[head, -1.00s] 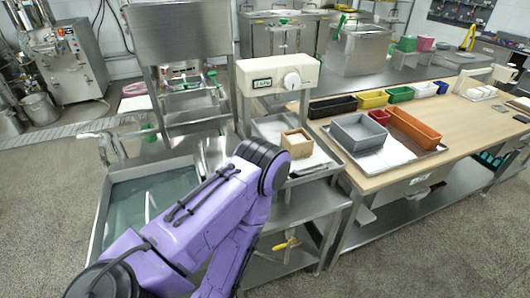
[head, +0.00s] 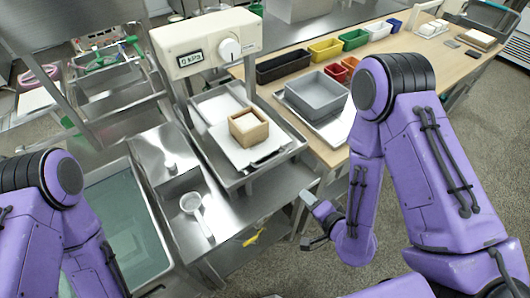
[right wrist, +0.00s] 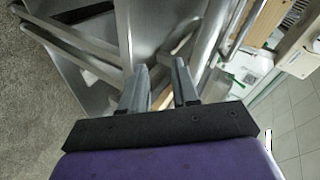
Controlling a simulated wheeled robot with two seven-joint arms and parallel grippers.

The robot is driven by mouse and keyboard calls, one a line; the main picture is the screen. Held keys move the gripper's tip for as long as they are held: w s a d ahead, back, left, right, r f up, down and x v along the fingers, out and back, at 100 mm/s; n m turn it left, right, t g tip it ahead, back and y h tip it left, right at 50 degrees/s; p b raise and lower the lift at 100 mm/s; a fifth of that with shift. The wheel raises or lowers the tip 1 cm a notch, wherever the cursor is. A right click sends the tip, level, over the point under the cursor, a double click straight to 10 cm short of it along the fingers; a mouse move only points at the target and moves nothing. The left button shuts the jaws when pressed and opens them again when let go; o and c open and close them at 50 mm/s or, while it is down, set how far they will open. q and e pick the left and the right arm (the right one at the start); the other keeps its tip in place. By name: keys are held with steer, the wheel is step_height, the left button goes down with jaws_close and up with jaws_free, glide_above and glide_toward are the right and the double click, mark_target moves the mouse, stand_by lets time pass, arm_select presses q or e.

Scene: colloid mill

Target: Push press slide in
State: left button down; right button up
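The press (head: 205,45) is a cream housing with a small display and a white knob, above a steel bench. Below it, the press slide (head: 232,148) is a pale plate sticking out toward the front, with a dark handle (head: 268,160) at its front edge. A wooden box (head: 248,127) with a pale block inside sits on the plate. My right gripper (head: 309,219) is in front of the bench, low and right of the slide, apart from it. Its fingers also show parted and empty in the right wrist view (right wrist: 159,84). My left arm shows at the left; its gripper is out of view.
A water-filled basin (head: 125,225) is at the left, with a white ladle (head: 196,212) on the steel beside it. A grey bin (head: 317,95) stands on a tray to the right. Several coloured bins line the wooden table (head: 290,60) behind. A yellow-handled valve (head: 254,237) is below the bench.

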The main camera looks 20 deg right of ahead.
mark_target(272, 159)
steer(key=w+a+r+m+t+y, duration=0.2)
steer(key=w+a+r+y, duration=0.15)
steer(key=r, duration=0.35)
steer(key=shift+t, duration=0.3)
steer(key=x, duration=0.6)
steer(key=r+x, duration=0.1)
steer(key=x, duration=0.2)
steer(key=shift+w+a+f+p, duration=0.1)
steer(key=shift+w+a+p, duration=0.2)
steer(key=shift+a+p, duration=0.1)
steer(key=shift+w+a+f, duration=0.1)
steer(key=shift+w+f, duration=0.05)
steer(key=shift+w, duration=0.1)
jaws_close()
